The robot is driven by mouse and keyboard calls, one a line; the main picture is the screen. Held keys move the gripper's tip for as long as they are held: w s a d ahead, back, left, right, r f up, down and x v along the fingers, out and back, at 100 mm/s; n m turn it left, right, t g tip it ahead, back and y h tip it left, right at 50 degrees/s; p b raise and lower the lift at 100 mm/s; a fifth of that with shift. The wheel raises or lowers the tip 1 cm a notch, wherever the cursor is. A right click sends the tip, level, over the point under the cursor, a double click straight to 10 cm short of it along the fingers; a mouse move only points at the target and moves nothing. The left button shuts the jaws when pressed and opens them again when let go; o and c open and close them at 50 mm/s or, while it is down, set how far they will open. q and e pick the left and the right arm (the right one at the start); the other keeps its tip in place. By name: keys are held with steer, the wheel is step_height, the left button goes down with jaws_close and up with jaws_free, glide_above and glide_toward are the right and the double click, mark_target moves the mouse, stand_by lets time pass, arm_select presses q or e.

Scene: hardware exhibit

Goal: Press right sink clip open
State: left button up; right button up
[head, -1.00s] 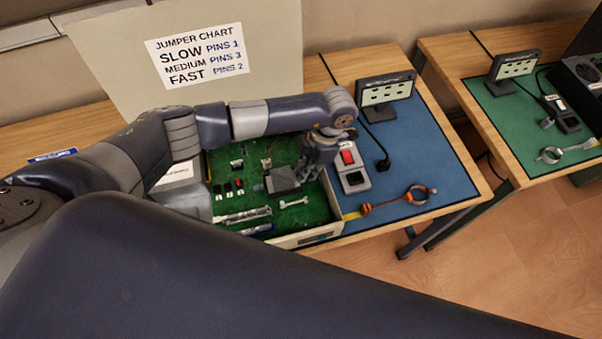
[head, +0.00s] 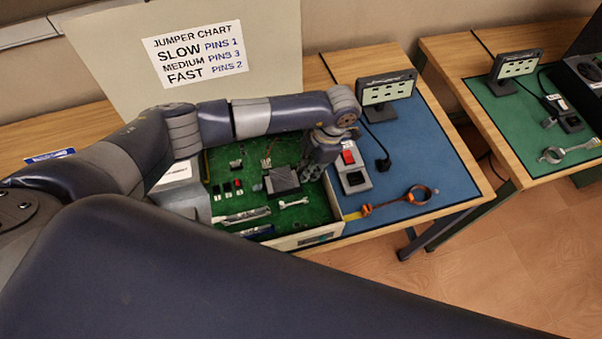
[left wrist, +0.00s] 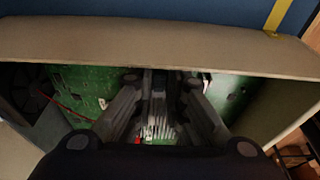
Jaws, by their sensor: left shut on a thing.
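The heat sink (head: 283,181) is a dark grey block on the green board inside the open case (head: 300,238). My left gripper (head: 310,166) points down at its right end, between the sink and the case's right wall. In the left wrist view my left gripper (left wrist: 160,82) has its fingertips close together over the sink's dark fins (left wrist: 158,122). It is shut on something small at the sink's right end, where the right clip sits. The clip itself is hidden by the fingers, so its position cannot be told. My right gripper is not in view.
The case's cream wall (left wrist: 150,42) stands close to my fingers. A box with a red switch (head: 348,158) sits just right of the case. A wrist strap (head: 418,194) and a small display (head: 388,88) are on the blue mat.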

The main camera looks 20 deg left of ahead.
arm_select(q)
steer(key=shift+d+f, duration=0.1)
steer(key=shift+d, duration=0.05)
steer(key=shift+d+b, duration=0.1)
steer(key=shift+b, duration=0.25)
steer(key=shift+f, duration=0.1)
steer(key=o, duration=0.4)
stand_by(0.6)
